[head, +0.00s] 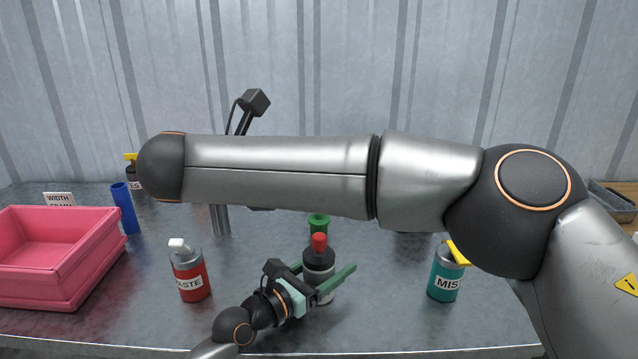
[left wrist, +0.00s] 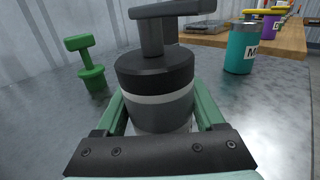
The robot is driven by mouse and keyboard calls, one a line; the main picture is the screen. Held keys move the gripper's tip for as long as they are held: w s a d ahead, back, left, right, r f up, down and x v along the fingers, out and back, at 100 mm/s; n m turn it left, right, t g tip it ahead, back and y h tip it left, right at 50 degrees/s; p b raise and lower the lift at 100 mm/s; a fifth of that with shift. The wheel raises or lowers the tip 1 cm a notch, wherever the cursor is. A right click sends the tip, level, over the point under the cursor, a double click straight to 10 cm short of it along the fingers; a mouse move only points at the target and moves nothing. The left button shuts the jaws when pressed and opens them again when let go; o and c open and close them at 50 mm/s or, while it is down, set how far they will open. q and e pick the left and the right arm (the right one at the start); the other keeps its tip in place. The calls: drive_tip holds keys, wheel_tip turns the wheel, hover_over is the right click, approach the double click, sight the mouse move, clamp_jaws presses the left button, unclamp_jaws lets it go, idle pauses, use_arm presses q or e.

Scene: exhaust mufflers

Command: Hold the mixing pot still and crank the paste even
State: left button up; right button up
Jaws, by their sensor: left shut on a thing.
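The mixing pot (head: 319,262) is a dark grey and black cylinder with a pale band, upright on the metal table. In the head view a red knob (head: 319,242) tops it. In the left wrist view the pot (left wrist: 156,90) stands between the green fingers, with a dark grey crank (left wrist: 158,35) rising from its lid. My left gripper (head: 326,274) is shut on the pot's body, one finger on each side. The paste inside is hidden by the lid. My right arm crosses the head view above the pot; its gripper is not visible.
A red paste bottle (head: 190,277) stands left of the pot, a teal canister (head: 445,273) right. A green stopper-like piece (left wrist: 91,66) is behind the pot. A pink bin (head: 60,285) and blue tube (head: 125,208) are at left. Bare table lies between pot and canister.

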use_arm(q)
drive_tip(key=o, duration=1.5)
drive_tip(key=shift+a, duration=0.1)
